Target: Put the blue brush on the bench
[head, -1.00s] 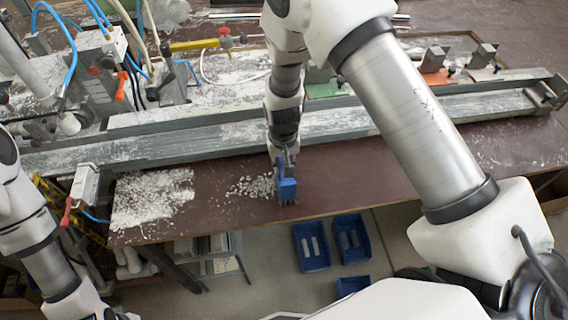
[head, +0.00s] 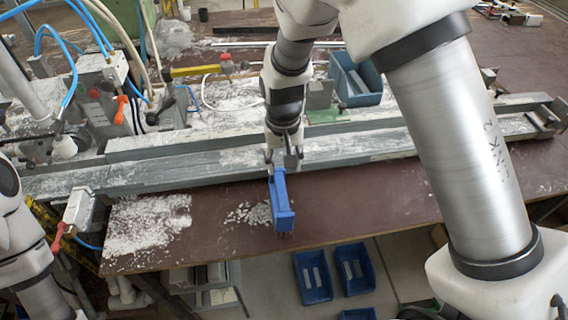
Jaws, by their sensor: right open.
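The blue brush (head: 281,205) is at the front part of the brown bench (head: 370,198), just right of a patch of white chips. Its bristles point toward the bench's front edge. My right gripper (head: 281,162) is open, with its fingers at the upper end of the brush. I cannot tell whether the fingers still touch it, or whether the brush rests fully on the bench. My left arm shows at the left edge, but its gripper is out of view.
A long grey profile rail (head: 200,172) runs across the bench behind the brush. A blue bin (head: 355,78) stands behind the rail. A clamp with a red handle (head: 66,226) sits at left. Blue bins (head: 313,277) lie below the front edge. Bench right of the brush is clear.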

